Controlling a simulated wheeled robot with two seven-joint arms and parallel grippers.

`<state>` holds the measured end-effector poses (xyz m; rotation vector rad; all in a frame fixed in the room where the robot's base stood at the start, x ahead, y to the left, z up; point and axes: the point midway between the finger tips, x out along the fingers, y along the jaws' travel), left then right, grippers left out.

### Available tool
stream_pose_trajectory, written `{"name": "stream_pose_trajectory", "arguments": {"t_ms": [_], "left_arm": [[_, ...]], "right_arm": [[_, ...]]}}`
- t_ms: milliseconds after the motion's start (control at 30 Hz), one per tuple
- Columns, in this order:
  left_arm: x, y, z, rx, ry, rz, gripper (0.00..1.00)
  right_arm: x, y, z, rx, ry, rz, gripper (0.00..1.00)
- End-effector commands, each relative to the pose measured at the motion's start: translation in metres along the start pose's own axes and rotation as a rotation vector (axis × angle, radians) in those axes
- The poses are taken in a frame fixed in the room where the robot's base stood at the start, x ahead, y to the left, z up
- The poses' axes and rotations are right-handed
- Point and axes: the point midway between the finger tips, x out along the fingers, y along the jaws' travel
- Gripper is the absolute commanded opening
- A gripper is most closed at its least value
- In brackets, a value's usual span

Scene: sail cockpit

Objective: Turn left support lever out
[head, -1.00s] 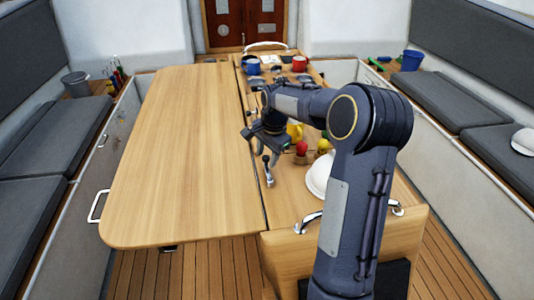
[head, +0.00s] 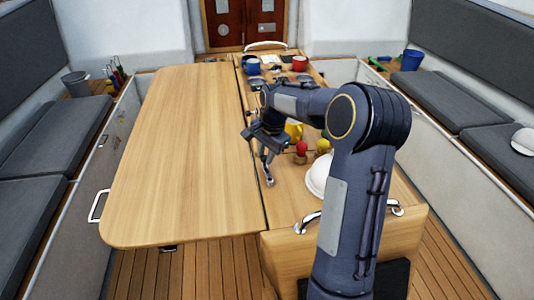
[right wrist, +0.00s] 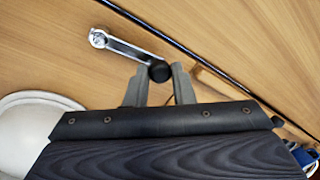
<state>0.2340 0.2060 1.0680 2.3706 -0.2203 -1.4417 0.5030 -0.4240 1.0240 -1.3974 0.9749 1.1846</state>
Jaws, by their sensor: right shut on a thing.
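The left support lever (head: 269,178) is a small metal crank on the wooden table top, right of the dark seam beside the left leaf. In the right wrist view the lever (right wrist: 128,51) runs from a round metal pivot at upper left to a black knob (right wrist: 160,71). My right gripper (head: 265,151) is shut on the knob. Its two grey fingers also show in the right wrist view (right wrist: 159,84), one on each side of the knob. My left gripper is not in view.
The left table leaf (head: 185,150) is flat and bare. A white bowl (head: 318,176), a red-topped item (head: 301,148) and a yellow mug (head: 293,130) stand close right of the gripper. Cushioned benches flank the table.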

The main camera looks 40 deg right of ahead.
Motion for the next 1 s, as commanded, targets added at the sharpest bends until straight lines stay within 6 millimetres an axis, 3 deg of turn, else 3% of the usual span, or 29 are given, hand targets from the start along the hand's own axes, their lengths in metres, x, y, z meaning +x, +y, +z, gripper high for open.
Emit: {"name": "stream_pose_trajectory", "arguments": {"t_ms": [500, 1000], "left_arm": [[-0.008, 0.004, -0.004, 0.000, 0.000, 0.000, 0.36], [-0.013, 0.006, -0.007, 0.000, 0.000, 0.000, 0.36]], "right_arm": [[0.002, -0.012, 0.026, -0.427, -0.084, 0.001, 0.00], [0.001, -0.011, 0.057, -0.894, -0.175, -0.001, 0.00]]}}
